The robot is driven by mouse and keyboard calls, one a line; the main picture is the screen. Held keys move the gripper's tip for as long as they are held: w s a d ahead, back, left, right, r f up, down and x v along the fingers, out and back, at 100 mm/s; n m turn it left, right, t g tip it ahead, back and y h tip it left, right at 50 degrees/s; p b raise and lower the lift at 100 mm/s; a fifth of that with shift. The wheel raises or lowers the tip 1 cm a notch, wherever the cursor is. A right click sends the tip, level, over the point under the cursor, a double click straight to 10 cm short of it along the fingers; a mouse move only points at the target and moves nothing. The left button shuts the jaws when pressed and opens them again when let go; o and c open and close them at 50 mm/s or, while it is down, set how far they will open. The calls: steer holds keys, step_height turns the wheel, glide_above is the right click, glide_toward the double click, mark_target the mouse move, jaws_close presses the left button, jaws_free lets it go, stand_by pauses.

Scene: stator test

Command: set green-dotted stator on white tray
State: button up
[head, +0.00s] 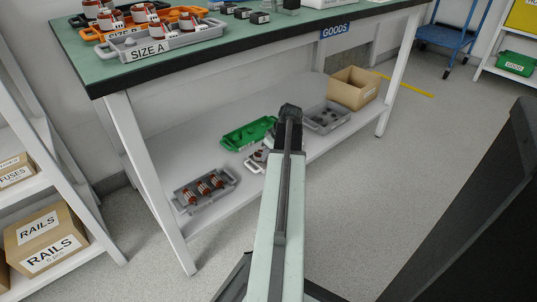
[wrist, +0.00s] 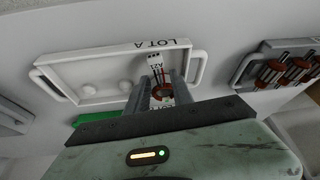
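The white tray (wrist: 105,50), marked LOT A, lies on the lower shelf and fills much of the wrist view. In the head view, only part of the white tray (head: 253,167) shows beside my arm. My gripper (wrist: 161,92) is over the tray's right part, with one finger on each side of a red-brown and white stator (wrist: 162,88). Whether the fingers press on it or stand slightly apart is unclear. No green dot is visible on it. Two round bosses on the tray stand bare. In the head view my arm hides the gripper.
A grey tray (head: 179,203) with several stators is on the shelf, left of the white tray. Behind are a green tray (head: 232,141), another grey tray (head: 345,124) and a cardboard box (head: 352,94). More stator trays, including SIZE A (head: 170,45), stand on the tabletop above.

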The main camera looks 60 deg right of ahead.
steer(key=shift+r+p, duration=2.4)
steer(key=shift+r, duration=0.1)
steer(key=shift+f, duration=0.1)
steer(key=o, duration=0.5)
steer(key=shift+o, duration=0.2)
steer(key=p+v, duration=0.7)
steer(key=v, duration=0.1)
steer(key=shift+f, duration=0.1)
